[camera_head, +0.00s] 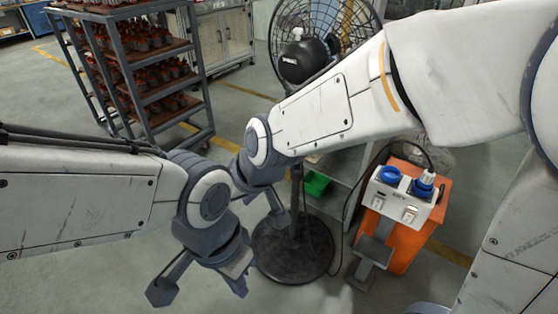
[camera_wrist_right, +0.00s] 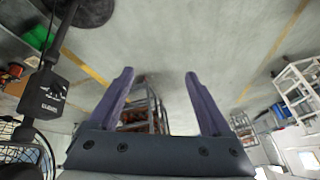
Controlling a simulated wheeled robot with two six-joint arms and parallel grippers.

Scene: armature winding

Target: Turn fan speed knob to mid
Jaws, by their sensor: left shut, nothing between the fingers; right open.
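The pedestal fan (camera_head: 300,62) stands behind my right arm in the head view. Its wire cage and black motor housing show above the arm, and its round base (camera_head: 293,250) rests on the floor. In the right wrist view a dark box with a white label (camera_wrist_right: 45,97) sits on the fan's pole, at the left. I cannot make out the speed knob or its setting. My right gripper (camera_head: 259,210) is open and empty near the pole; its fingers also show in the wrist view (camera_wrist_right: 158,76). My left gripper (camera_head: 200,290) is shut and empty, lower and left of the base.
An orange cabinet (camera_head: 408,245) with a white socket box (camera_head: 401,193) and blue plugs stands right of the fan. A green bin (camera_head: 316,184) is behind the pole. A rack of parts (camera_head: 160,85) is at the back left. Cables hang near the cabinet.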

